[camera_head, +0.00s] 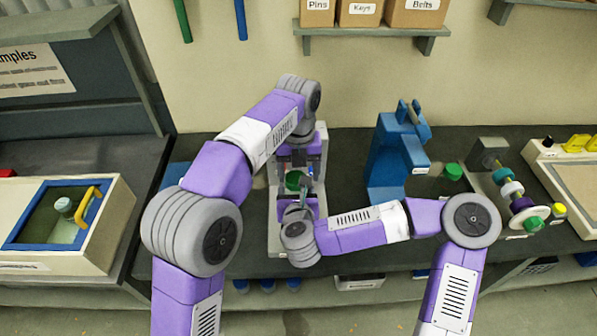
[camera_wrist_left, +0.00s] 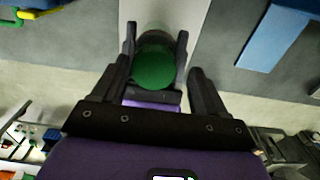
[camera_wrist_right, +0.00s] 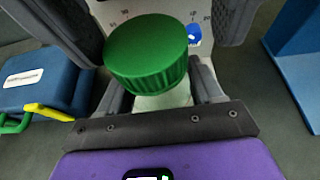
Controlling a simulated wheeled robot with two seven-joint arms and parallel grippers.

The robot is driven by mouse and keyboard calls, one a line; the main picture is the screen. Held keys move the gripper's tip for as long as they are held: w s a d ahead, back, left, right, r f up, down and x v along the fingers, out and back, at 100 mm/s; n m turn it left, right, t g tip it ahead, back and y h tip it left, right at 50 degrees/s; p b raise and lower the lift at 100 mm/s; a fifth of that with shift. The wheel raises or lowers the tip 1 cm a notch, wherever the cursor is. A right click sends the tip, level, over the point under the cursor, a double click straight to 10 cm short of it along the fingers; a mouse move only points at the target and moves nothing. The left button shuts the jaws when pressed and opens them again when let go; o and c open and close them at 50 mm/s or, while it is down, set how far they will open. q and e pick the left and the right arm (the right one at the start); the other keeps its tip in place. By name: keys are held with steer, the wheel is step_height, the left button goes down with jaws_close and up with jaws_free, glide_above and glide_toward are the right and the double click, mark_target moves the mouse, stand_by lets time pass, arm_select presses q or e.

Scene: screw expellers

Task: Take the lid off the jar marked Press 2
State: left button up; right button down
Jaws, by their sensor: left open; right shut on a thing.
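A jar with a ribbed green lid (camera_head: 293,180) stands in the grey frame on the bench; the lid also shows in the left wrist view (camera_wrist_left: 154,68). In the right wrist view the lid (camera_wrist_right: 146,52) sits on a pale jar body (camera_wrist_right: 160,101). My right gripper (camera_head: 297,198) is shut on the jar body, below the lid. My left gripper (camera_head: 296,160) points down above the lid. Its fingers are open, one either side of the lid, with a gap visible on the right. No Press 2 marking is readable.
A blue press (camera_head: 388,160) stands right of my grippers, with another green lid (camera_head: 453,172) beside it. A grey machine with coloured discs (camera_head: 510,188) is farther right. A blue-framed box (camera_head: 58,215) is at the left. A shelf (camera_head: 370,31) of cartons hangs behind.

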arm_select(q)
steer(key=shift+f, duration=0.35)
